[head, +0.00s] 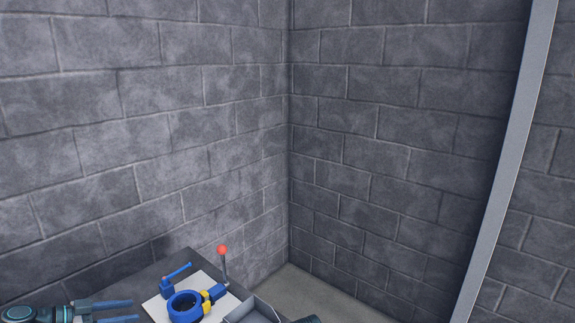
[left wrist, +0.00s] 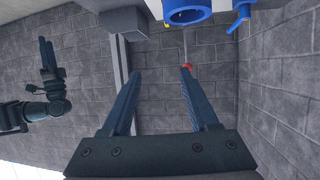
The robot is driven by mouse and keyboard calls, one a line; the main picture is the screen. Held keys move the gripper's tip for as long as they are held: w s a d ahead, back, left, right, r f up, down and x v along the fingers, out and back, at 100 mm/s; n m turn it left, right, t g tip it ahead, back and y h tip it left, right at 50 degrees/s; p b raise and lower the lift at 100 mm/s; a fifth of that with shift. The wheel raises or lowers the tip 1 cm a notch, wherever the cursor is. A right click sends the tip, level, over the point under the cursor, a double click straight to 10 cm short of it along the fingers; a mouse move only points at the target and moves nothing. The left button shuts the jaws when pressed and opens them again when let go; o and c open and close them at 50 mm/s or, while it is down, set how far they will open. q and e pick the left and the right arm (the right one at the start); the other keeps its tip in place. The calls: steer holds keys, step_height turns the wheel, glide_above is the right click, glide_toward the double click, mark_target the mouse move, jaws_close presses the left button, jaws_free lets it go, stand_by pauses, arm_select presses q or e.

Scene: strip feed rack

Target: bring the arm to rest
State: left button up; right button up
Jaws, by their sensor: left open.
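My left gripper (head: 135,311) is at the bottom left of the head view, pointing right, with its two fingers apart and nothing between them. In the left wrist view its fingers (left wrist: 161,71) are also spread and empty. It is to the left of the white plate (head: 153,309) that carries a blue ring fixture (head: 176,304), apart from the ring. In the left wrist view my other arm shows at the left, its right gripper (left wrist: 47,60) pointing up. That gripper is too small to tell whether its fingers are parted.
A lever with a red ball (head: 222,250) stands behind the ring, near a blue handle (head: 177,273). A grey tray (head: 240,310) is right of the plate. Block walls (head: 150,140) meet in a corner. A grey post (head: 510,150) rises at the right.

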arm_select(q)
steer(key=s+d+f+n+g+y, duration=0.1)
steer(key=d+f+g, duration=0.25)
steer(key=d, duration=0.65)
steer(key=d+f+n+g+y, duration=0.1)
steer(key=d+f+g, duration=0.3)
steer(key=d, duration=0.6)
steer(key=s+d+f+n+y, duration=0.1)
steer(key=s+d+f+y, duration=0.1)
steer(key=d, duration=0.3)
steer(key=s+d+f+n+g+y, duration=0.1)
steer(key=s+d+f+y, duration=0.1)
steer(key=s+d+y, duration=0.2)
steer(key=s+d+f+n+y+b, duration=0.1)
steer(key=s+d+f+n+y, duration=0.1)
steer(key=s+d, duration=0.3)
steer(key=shift+s+d+f+y, duration=0.15)
steer(key=shift+d+f+y, duration=0.25)
steer(key=shift+d+y, duration=0.45)
arm_select(e)
steer(key=shift+s+f, duration=0.15)
steer(key=shift+f, duration=0.4)
arm_select(q)
steer(key=shift+g, duration=0.25)
